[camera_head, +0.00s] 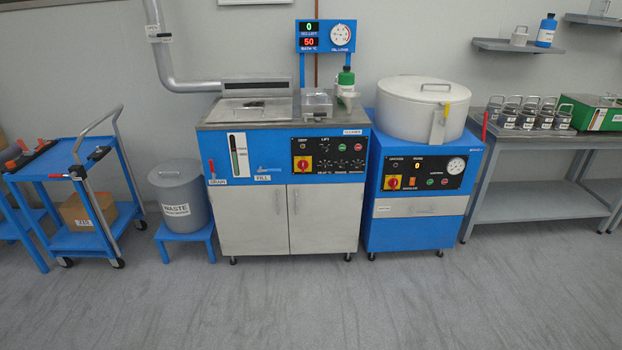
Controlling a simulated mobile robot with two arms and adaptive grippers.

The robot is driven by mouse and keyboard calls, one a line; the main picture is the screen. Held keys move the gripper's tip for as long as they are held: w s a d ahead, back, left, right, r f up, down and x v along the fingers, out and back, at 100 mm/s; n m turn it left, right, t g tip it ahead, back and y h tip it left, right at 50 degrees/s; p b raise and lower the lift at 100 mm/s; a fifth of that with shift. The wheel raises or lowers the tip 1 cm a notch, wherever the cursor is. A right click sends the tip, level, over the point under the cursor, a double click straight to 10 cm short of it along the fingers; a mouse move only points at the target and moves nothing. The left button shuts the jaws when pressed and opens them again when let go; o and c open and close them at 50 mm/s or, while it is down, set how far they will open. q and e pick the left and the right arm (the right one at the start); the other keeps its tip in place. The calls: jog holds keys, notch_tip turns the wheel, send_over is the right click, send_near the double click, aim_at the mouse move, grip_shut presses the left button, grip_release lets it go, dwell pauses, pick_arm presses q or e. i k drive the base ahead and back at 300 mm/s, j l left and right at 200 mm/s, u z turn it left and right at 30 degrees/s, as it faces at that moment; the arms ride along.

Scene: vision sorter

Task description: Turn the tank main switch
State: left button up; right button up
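The tank (220,138) is a blue and white cabinet with a steel top in the middle of the head view. Its black control panel (330,157) carries a red rotary switch on a yellow plate, which looks like the main switch (302,163), at the panel's left end. The knob's exact angle is too small to tell. A similar red and yellow switch (394,183) is on the smaller blue cabinet to the right. Neither of my grippers shows in the view.
A blue cart (85,187) and a grey waste bin (182,205) on a blue stand are left of the tank. A steel bench (540,190) with several small containers is at the right. The grey floor (330,305) in front is clear.

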aim_at(302, 165)
jog(key=i+l+u, duration=0.1)
jog(key=i, duration=0.3)
jog(key=i+j, duration=0.2)
jog(key=i+j+u, duration=0.15)
jog(key=i, duration=0.2)
